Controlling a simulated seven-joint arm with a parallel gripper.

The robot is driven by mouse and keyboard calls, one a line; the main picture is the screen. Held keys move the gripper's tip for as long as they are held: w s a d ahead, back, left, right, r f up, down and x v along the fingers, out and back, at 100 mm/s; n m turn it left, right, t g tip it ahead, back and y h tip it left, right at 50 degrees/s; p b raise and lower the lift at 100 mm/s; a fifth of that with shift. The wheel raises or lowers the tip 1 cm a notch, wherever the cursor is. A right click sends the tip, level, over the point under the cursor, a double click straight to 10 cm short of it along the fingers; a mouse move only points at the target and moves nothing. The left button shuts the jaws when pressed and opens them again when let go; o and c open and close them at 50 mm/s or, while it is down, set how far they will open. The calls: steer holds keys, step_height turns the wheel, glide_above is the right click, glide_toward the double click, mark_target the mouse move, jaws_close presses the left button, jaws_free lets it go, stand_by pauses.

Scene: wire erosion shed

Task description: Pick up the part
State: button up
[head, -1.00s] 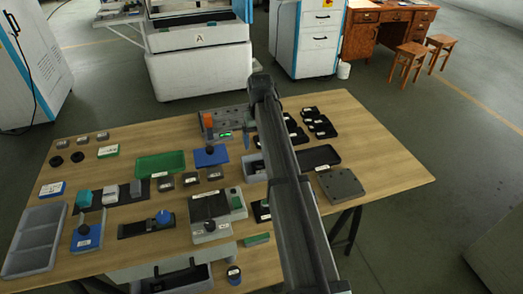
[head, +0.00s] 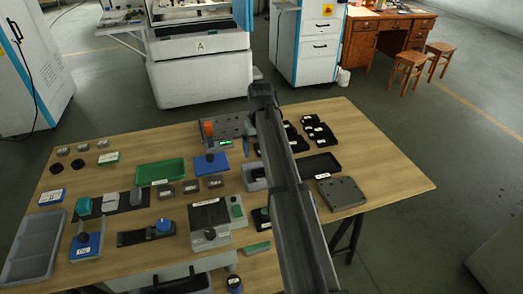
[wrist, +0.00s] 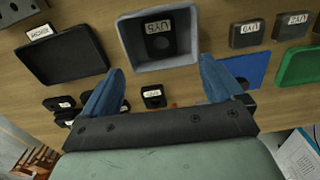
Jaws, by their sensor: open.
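My gripper (wrist: 162,66) shows in the wrist view with two blue fingers spread wide and nothing between them. Just beyond the fingertips is a light grey open bin (wrist: 128,42), and inside it lies a black part (wrist: 161,45) with a white label and a round dark spot. The gripper is apart from this part. In the head view my arm hides most of the gripper and part of the grey bin (head: 249,179). The pictures do not show which of the several parts the task means.
Small black labelled pieces (wrist: 153,97) and a black tray (wrist: 62,60) are near the gripper. Grey blocks (wrist: 246,36), a blue plate (wrist: 247,68) and a green tray (wrist: 300,66) lie on the other side. Bare wood is at the table's right (head: 385,170).

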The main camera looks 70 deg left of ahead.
steer(key=w+a+y, duration=0.4)
steer(key=a+y, duration=0.1)
steer(key=a, duration=0.5)
steer(key=x, duration=0.8)
steer(key=shift+w+d+f, duration=0.15)
steer(key=shift+w, duration=0.05)
steer(key=shift+w+d+f+x, duration=0.1)
steer(key=shift+d+x, duration=0.05)
steer(key=shift+x, duration=0.7)
steer(key=shift+w+d+f+x, duration=0.1)
steer(key=shift+w+d+x, duration=0.05)
steer(key=shift+x, duration=0.75)
steer(key=shift+w+d+x, duration=0.1)
steer(key=shift+d+x, duration=0.05)
steer(key=shift+x, duration=0.7)
steer(key=shift+c, duration=0.3)
steer(key=c, duration=1.5)
steer(key=shift+r, duration=0.15)
